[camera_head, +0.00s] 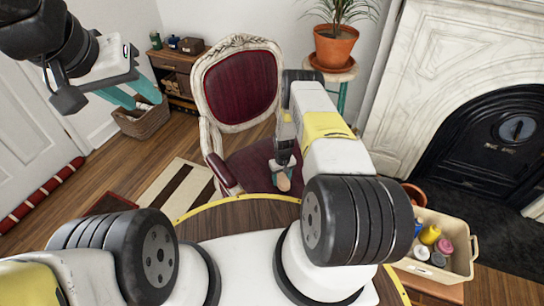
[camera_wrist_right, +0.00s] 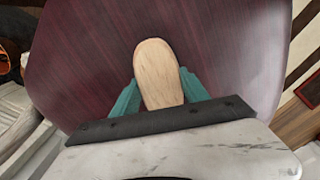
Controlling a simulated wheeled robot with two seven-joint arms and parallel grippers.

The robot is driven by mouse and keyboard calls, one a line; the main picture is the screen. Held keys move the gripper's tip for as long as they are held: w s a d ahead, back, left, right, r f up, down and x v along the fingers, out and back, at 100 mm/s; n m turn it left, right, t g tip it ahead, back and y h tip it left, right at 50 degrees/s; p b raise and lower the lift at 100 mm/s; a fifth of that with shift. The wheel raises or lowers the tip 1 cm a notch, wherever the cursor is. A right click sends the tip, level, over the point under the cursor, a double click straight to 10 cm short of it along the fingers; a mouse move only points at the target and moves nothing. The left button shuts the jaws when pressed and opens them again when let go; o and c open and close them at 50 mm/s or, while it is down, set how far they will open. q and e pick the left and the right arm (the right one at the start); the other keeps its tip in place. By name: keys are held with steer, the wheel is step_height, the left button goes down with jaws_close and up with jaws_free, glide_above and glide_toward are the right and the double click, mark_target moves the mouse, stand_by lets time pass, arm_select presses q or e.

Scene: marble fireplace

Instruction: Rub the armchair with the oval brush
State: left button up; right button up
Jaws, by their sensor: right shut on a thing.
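The armchair (camera_head: 240,83) has a pale carved frame and dark red upholstery, and faces me in the head view. Its red seat (camera_wrist_right: 85,65) fills most of the right wrist view. My right gripper (camera_head: 282,176) is over the seat, shut on the oval brush (camera_head: 283,181). In the right wrist view the brush's pale wooden oval back (camera_wrist_right: 158,70) shows between the teal fingers. The bristles are hidden beneath it, so I cannot tell whether they touch the seat. My left gripper (camera_head: 130,98) is raised at the upper left, empty, its teal fingers apart.
A potted plant (camera_head: 334,45) stands on a stand right of the chair, beside the marble fireplace (camera_head: 430,60). A beige bin (camera_head: 460,262) of bottles is at lower right. A wicker basket (camera_head: 142,122) and small shelf (camera_head: 172,72) are at left. A striped rug (camera_head: 170,190) lies left of the chair.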

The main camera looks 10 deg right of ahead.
steer(key=shift+w+d+f, duration=0.1)
steer(key=shift+w+d, duration=0.1)
steer(key=shift+d, duration=0.4)
steer(key=shift+w+d+r, duration=0.1)
steer(key=shift+w+d, duration=0.15)
steer(key=shift+d, duration=0.4)
steer(key=shift+w+d+f, duration=0.1)
steer(key=shift+w+d, duration=0.1)
steer(key=shift+d, duration=0.4)
steer(key=shift+w+d+r, duration=0.1)
steer(key=shift+w+d, duration=0.25)
steer(key=shift+d, duration=0.4)
steer(key=shift+w+d+r, duration=0.1)
steer(key=shift+w+d, duration=0.3)
steer(key=shift+d, duration=0.3)
steer(key=shift+w+d, duration=0.35)
steer(key=shift+d, duration=0.4)
steer(key=shift+w+d+f, duration=0.1)
steer(key=shift+w+d, duration=0.25)
steer(key=shift+d, duration=0.4)
steer(key=shift+w+d+f, duration=0.1)
steer(key=shift+w+d, duration=0.2)
steer(key=shift+d, duration=0.4)
step_height(320, 180, up, 6)
steer(key=shift+r, duration=0.15)
steer(key=shift+r, duration=1.45)
